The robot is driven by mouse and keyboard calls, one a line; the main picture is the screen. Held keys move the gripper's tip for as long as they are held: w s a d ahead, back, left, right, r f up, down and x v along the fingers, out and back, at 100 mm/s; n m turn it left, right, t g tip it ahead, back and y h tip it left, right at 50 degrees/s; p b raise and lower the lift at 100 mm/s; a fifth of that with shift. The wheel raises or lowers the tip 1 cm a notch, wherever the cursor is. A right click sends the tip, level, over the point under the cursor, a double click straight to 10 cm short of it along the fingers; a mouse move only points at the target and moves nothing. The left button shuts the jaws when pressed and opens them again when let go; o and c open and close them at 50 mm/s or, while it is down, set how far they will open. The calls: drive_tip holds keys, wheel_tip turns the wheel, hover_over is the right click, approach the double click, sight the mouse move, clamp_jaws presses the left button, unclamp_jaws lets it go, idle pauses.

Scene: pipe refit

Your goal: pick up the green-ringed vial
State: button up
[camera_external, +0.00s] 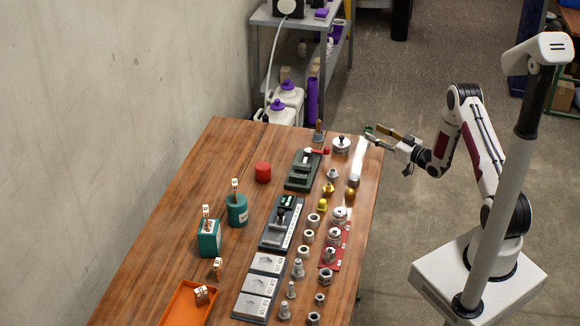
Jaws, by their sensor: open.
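My gripper (375,134) is open and hangs over the far right edge of the wooden table, to the right of a round silver-white fitting. Its fingers point left, and a small patch of green shows at their tips; I cannot tell what it belongs to. I cannot make out a vial with a green ring for certain. Small pieces with pale tops stand in the teal round holder (238,212) and the teal square holder (209,241), but their ring colours are too small to read.
The wooden table (150,258) holds a red cylinder (263,173), a dark green fixture (300,172), a grey fixture (272,237), an orange tray (172,308) and rows of metal fittings along the right. A shelf with white jugs stands behind. The left of the table is mostly clear.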

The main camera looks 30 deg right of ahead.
sight(372, 130)
drive_tip(key=shift+x, duration=2.1)
drive_tip(key=shift+r, duration=0.15)
drive_tip(key=c, duration=1.2)
